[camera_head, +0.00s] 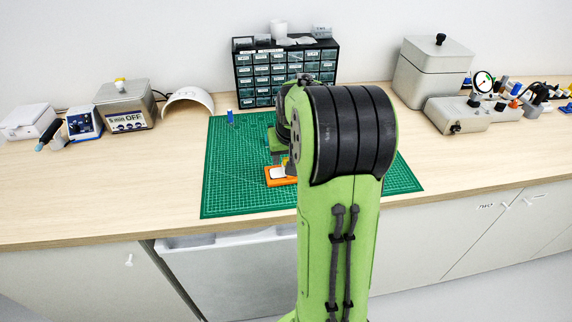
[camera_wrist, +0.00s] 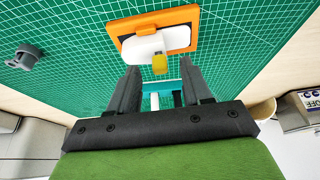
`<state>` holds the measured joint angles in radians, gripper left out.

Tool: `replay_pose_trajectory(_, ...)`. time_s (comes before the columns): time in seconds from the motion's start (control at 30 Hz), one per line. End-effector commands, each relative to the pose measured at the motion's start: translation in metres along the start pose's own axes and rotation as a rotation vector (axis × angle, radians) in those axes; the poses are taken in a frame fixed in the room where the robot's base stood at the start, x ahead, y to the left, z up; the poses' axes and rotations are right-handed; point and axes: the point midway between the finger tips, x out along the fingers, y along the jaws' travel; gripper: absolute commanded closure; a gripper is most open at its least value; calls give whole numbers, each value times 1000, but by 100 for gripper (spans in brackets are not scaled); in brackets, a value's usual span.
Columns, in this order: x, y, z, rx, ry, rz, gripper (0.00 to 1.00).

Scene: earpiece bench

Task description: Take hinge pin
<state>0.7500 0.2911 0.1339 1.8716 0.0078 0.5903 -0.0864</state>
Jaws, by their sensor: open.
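An orange holder (camera_wrist: 183,21) lies on the green mat, with a white rounded part (camera_wrist: 150,46) set in it. A small yellow block (camera_wrist: 160,64) sits at the white part's edge. My gripper (camera_wrist: 158,74) is open, its two dark fingers apart, with their tips beside the yellow block. Between the fingers, further back, a teal block (camera_wrist: 172,87) shows with a pale and a dark upright piece near it. I cannot tell which piece is the hinge pin. In the head view, the orange holder (camera_head: 280,181) is partly hidden by my arm.
A grey fitting (camera_wrist: 25,57) lies on the mat in the wrist view. A small blue bottle (camera_head: 230,117) stands on the mat's far left. A drawer cabinet (camera_head: 255,77) stands behind; boxes and instruments line both sides. The mat's left part (camera_head: 235,170) is clear.

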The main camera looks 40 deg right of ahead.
Motion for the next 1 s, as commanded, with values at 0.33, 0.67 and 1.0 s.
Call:
replay_pose_trajectory(0.33, 16, 0, 0, 0, 1, 1, 60)
replay_pose_trajectory(0.67, 16, 0, 0, 0, 1, 1, 100)
replay_pose_trajectory(1.0, 6, 0, -5, 0, 3, 1, 100)
